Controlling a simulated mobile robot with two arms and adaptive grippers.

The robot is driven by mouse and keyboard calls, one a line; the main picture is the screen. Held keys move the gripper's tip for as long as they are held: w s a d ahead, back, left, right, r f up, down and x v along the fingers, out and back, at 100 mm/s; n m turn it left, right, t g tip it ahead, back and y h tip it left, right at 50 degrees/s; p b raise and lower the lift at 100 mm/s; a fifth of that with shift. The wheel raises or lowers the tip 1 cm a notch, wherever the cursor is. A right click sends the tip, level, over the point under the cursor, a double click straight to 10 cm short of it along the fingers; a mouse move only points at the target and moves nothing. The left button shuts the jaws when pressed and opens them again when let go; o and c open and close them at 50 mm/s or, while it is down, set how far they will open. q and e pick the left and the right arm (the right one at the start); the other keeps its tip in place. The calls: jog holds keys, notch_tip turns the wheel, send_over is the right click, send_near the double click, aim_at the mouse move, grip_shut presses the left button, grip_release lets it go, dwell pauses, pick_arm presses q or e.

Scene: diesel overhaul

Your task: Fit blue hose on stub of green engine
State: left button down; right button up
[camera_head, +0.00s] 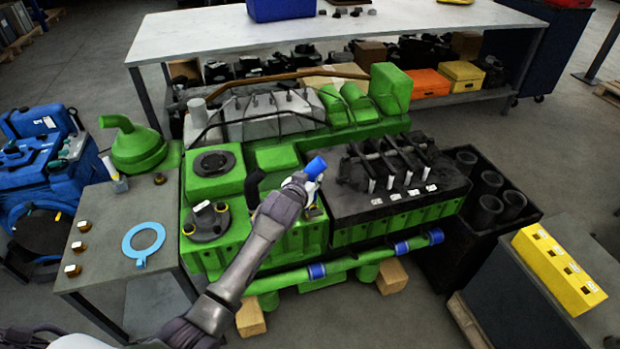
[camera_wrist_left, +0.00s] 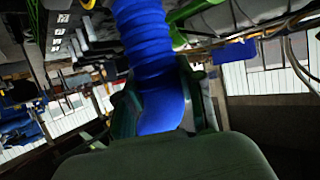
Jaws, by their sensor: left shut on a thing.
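The green engine (camera_head: 262,160) stands in the middle of the head view. My left gripper (camera_head: 311,182) is above its middle, shut on the blue hose (camera_head: 316,167). The short hose end sticks up and to the right from the fingers. In the left wrist view the ribbed blue hose (camera_wrist_left: 147,40) runs up from between the dark fingers of the gripper (camera_wrist_left: 157,98). A black curved pipe (camera_head: 254,186) rises from the engine left of the gripper. A grey upright stub (camera_head: 197,112) stands at the engine's far left. I cannot tell which stub takes the hose. My right gripper is out of view.
A grey side table (camera_head: 104,208) at left carries a green funnel-shaped part (camera_head: 137,148), a light blue ring (camera_head: 143,243) and brass nuts. A white-topped bench (camera_head: 330,38) stands behind. A black crate of cylinders (camera_head: 490,210) and a yellow block (camera_head: 557,268) are at right.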

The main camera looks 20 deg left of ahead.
pick_arm(q)
jog(key=shift+f+b, duration=0.35)
jog(key=shift+f, duration=0.1)
jog(key=shift+f+b, duration=1)
jog(key=shift+f, duration=0.55)
dwell(0.8)
jog(key=c, duration=0.8)
grip_release()
jog(key=shift+o, duration=0.7)
jog(key=shift+f, duration=0.1)
jog(key=v, duration=1.2)
